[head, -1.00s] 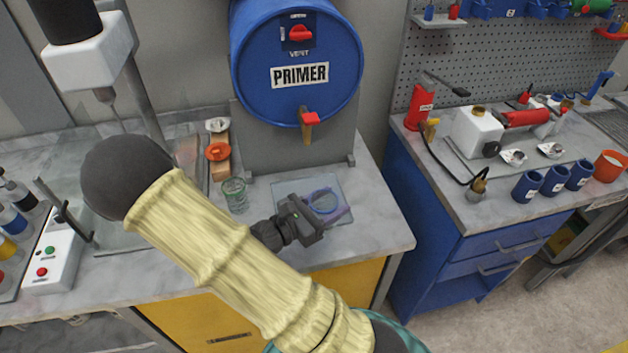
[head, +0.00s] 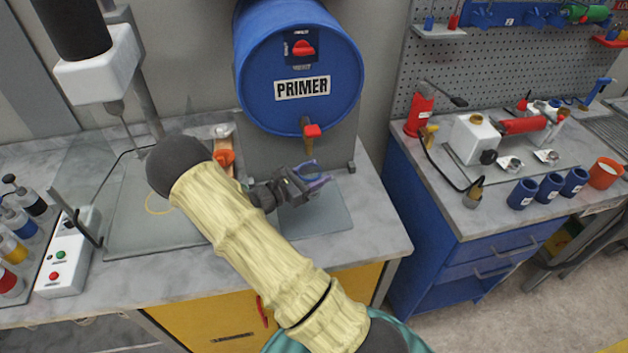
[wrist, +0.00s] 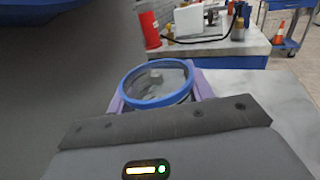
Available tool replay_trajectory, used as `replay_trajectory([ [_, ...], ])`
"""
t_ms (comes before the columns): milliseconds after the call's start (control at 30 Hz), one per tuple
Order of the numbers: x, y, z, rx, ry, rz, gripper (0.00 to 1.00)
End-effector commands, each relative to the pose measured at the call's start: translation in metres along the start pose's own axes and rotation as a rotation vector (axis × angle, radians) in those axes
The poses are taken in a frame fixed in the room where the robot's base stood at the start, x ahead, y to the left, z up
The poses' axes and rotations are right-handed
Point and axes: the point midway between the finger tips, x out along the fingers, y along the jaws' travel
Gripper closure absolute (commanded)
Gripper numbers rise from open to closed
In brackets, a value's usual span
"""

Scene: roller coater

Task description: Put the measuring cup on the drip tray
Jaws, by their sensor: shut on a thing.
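The measuring cup is clear with a blue rim; in the head view its rim (head: 309,167) shows just below the drum's tap. My gripper (head: 312,184) is shut on it. In the wrist view the cup (wrist: 157,97) stands between the purple fingers of my gripper (wrist: 160,98), its round mouth facing up towards the camera. A flat, glassy grey pane (head: 325,220), which looks like the drip tray, lies on the counter in front of the drum. The cup appears over its back part; I cannot tell whether it touches. My arm hides the pane's left part.
The blue PRIMER drum (head: 300,75) with its red-handled tap (head: 311,131) stands close above the gripper. An orange-red item (head: 224,157) lies left of the drum. A mixer (head: 95,75) stands at left. The counter's right front (head: 385,235) is clear.

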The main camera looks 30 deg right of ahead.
Motion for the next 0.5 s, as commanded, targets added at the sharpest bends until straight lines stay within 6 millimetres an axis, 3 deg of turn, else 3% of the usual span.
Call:
replay_trajectory([
  [333, -0.001, 0.000, -0.004, 0.000, 0.000, 0.001, 0.70],
  [500, 0.000, -0.001, -0.021, -0.002, -0.001, 0.000, 0.70],
])
